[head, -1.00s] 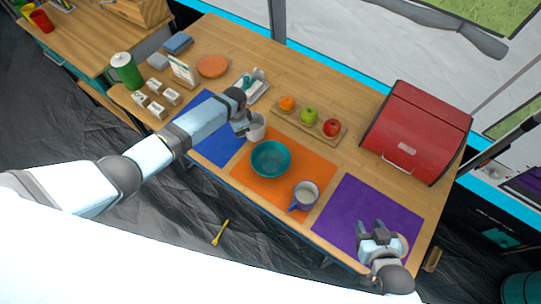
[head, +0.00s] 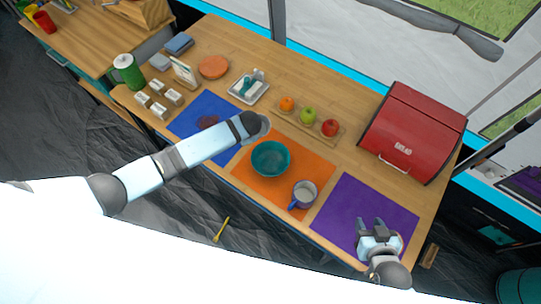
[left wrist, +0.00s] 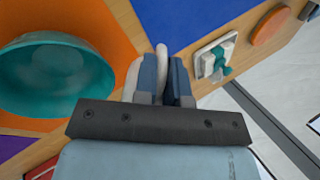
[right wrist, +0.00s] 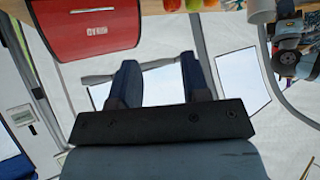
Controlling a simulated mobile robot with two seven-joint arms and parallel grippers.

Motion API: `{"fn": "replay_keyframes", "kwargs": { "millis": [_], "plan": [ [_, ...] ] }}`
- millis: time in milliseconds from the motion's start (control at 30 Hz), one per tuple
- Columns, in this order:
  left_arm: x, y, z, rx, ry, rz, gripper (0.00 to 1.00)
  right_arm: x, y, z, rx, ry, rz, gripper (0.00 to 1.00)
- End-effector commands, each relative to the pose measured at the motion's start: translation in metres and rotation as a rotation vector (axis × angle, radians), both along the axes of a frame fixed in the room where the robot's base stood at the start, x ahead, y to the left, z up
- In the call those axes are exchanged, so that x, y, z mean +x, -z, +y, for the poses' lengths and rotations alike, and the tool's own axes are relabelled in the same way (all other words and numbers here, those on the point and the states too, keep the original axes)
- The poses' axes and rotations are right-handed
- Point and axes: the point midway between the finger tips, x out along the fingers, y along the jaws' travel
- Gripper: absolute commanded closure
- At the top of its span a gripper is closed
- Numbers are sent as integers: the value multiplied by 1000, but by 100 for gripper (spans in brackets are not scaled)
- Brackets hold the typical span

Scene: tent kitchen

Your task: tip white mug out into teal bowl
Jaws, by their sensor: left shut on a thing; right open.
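The teal bowl (head: 270,158) stands upright on the orange mat; in the left wrist view (left wrist: 55,80) it is left of the fingers. My left gripper (head: 260,128) is just behind the bowl in the head view, above the table. It is shut on the white mug (left wrist: 133,78), whose pale edge and handle show at the fingers in the left wrist view. My wrist hides most of the mug in the head view, so I cannot tell its tilt or contents. My right gripper (head: 372,226) is open and empty over the purple mat.
A blue-handled mug (head: 304,194) stands on the orange mat (head: 245,177), close to the bowl. A fruit tray (head: 300,126) and a red bread box (head: 415,130) stand behind.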

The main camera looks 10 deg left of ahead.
Motion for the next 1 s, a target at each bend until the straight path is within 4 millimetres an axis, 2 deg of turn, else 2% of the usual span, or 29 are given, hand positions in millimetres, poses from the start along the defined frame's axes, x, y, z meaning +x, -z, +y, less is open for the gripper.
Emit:
{"fn": "replay_keyframes", "kwargs": {
  "millis": [300, 500, 800, 1000],
  "plan": [
    [-17, -8, -14, 128, 3, -166, 100, 3, 0, 0, -4, -7, -4, 57],
    [-21, -9, -17, 206, 2, -269, 100, 5, 6, 2, -18, -35, -29, 57],
    [-24, 5, -19, 326, 1, -423, 100, 2, 47, 5, -17, -52, -22, 57],
    [-26, 8, -21, 385, 1, -500, 100, 2, 63, 10, -10, -59, -13, 57]
  ]
}}
